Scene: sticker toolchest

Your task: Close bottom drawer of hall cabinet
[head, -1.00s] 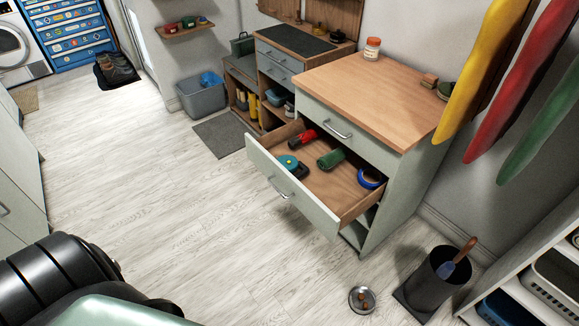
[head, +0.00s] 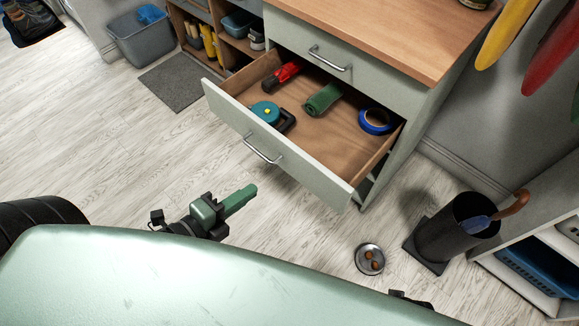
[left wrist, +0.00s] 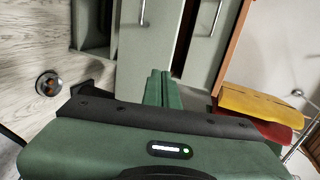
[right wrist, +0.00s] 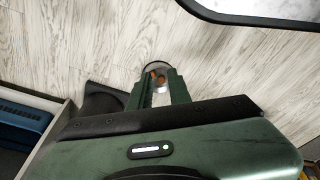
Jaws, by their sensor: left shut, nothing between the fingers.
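The hall cabinet (head: 400,107) is pale green with a wooden top. Its lower drawer (head: 232,120) is pulled well out, with a bar handle (head: 262,150) on the front. In it lie a red flashlight (head: 283,76), a green roll (head: 323,99), a teal tape measure (head: 266,111) and a blue tape ring (head: 375,121). My left gripper (head: 252,190) is shut and empty, in front of the drawer and apart from it. The left wrist view shows its fingers (left wrist: 158,76) before the drawer front (left wrist: 146,50). My right gripper (right wrist: 156,80) is open and empty above the floor.
A metal bowl (head: 370,259) sits on the floor right of the drawer. A black umbrella stand (head: 455,232) and a white shelf unit (head: 530,240) are farther right. A grey bin (head: 150,42) and mat (head: 183,83) lie at the back left. The floor left of the drawer is clear.

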